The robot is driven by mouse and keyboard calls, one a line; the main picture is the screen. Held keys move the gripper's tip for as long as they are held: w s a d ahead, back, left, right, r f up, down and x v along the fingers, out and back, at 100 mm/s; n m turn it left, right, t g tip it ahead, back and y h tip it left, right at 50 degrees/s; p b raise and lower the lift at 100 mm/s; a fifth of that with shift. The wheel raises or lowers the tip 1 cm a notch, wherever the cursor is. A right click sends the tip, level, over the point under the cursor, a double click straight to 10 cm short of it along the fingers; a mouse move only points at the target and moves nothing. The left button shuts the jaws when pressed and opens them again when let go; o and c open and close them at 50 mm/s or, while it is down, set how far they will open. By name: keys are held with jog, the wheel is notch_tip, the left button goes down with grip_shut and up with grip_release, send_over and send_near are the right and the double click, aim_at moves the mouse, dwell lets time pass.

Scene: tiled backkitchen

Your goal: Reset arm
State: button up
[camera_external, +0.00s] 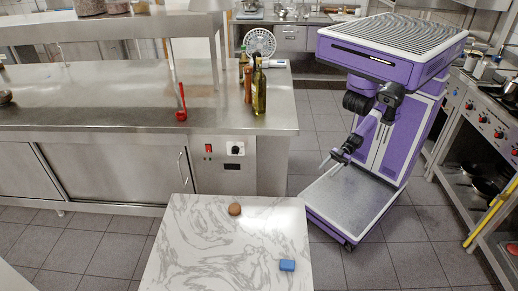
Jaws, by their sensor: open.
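My gripper (329,163) hangs at the end of my arm, over the low platform of my purple base. Its thin fingers point down and to the left and stand apart. No object shows between them. The gripper is to the right of the marble-topped table (200,237) and clear of it.
A brown round object (235,209) and a blue block (287,265) lie on the marble table. The steel counter (100,97) at left holds a red ladle (181,103) and bottles (259,88). A stove (486,112) stands at right. Tiled floor (405,262) is free in front of my base.

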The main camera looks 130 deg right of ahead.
notch_tip(320, 180, up, 22)
jog(key=p, duration=2)
jog(key=shift+p, duration=0.3)
